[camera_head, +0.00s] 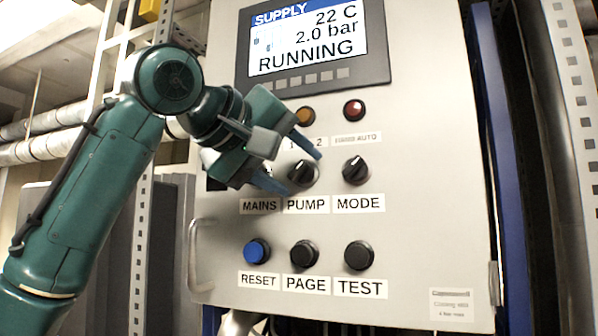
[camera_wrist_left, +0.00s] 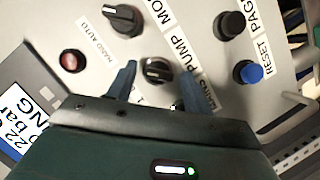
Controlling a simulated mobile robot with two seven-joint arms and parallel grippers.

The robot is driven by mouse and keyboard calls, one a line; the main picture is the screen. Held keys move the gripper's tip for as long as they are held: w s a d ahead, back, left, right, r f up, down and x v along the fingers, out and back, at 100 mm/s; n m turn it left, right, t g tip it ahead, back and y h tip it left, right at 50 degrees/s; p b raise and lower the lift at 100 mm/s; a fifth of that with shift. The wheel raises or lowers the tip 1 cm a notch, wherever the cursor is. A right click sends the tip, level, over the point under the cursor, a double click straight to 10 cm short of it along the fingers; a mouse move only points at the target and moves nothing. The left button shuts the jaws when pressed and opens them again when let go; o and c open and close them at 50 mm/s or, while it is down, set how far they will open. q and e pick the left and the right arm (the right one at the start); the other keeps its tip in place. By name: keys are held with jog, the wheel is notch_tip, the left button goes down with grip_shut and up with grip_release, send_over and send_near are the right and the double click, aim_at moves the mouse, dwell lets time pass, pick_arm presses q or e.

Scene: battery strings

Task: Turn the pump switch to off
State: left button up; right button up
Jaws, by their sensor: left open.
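The pump switch (camera_head: 302,173) is a black rotary knob above the PUMP label (camera_head: 306,205) on the grey panel. My left gripper (camera_head: 304,174) is open at this knob, one blue finger at its upper right and the other at its lower left. In the left wrist view the knob (camera_wrist_left: 157,70) sits between the two blue fingertips (camera_wrist_left: 158,72), with small gaps visible. The position label (camera_head: 305,143) above the knob is partly covered by my upper finger. The knob's exact setting is hard to read. My right gripper is out of view.
The MODE knob (camera_head: 356,170) is close on the right. Orange (camera_head: 305,116) and red (camera_head: 354,110) lamps are above. The blue RESET (camera_head: 257,251), PAGE (camera_head: 304,254) and TEST (camera_head: 359,255) buttons are below. The display (camera_head: 308,42) reads RUNNING. A handle (camera_head: 194,258) projects at the left edge.

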pick_arm(q)
jog(key=shift+w+d, duration=0.1)
jog(key=shift+d, duration=0.05)
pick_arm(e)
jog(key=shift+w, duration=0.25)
pick_arm(q)
jog(key=shift+c, duration=0.2)
jog(key=c, duration=0.9)
jog(key=shift+c, duration=0.2)
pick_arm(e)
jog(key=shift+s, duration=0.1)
pick_arm(q)
jog(key=shift+f, duration=0.1)
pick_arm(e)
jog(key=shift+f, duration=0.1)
